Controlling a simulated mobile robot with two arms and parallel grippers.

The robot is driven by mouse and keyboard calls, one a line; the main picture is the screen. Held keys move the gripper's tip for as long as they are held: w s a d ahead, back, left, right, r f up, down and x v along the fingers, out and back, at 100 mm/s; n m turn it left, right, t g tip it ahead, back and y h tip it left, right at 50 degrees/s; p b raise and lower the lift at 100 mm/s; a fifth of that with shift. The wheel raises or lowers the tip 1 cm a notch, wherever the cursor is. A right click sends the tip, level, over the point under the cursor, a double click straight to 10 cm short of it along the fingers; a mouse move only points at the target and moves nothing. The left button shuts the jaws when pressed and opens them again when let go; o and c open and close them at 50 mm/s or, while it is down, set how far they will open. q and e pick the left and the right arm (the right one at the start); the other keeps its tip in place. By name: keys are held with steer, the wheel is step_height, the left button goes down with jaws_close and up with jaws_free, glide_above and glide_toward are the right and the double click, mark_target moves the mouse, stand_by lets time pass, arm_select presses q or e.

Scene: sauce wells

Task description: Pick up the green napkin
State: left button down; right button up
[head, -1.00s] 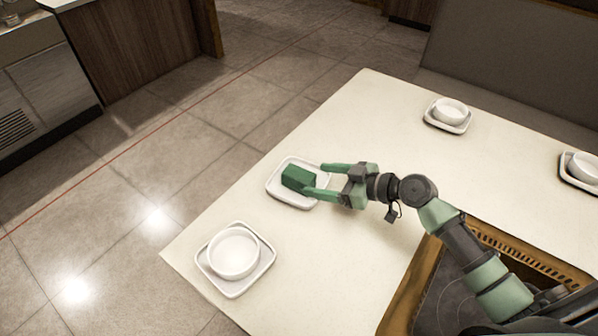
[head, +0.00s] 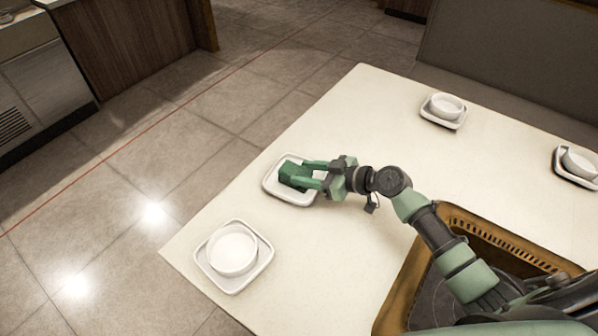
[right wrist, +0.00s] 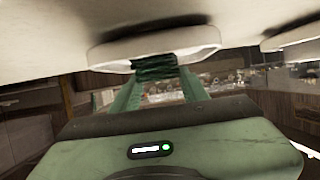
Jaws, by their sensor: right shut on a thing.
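The green napkin (head: 291,173) is a small dark green block over a white square plate (head: 290,200) near the table's left edge. My right gripper (head: 307,174) is shut on the napkin, with one finger on each side. In the right wrist view the napkin (right wrist: 154,66) sits between the two green fingertips, in front of the white plate (right wrist: 100,57). I cannot tell whether the napkin still touches the plate. My left gripper is not in view.
A white bowl on a square plate (head: 234,286) stands at the table's near left corner. More bowls on plates stand at the back (head: 444,105) and far right (head: 577,163). A brown-rimmed basket-like thing (head: 400,290) is at lower right. The table's middle is clear.

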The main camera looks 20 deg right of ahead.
mark_target(306, 175)
steer(key=shift+r, duration=0.65)
step_height(306, 175, up, 19)
steer(key=shift+f, duration=0.15)
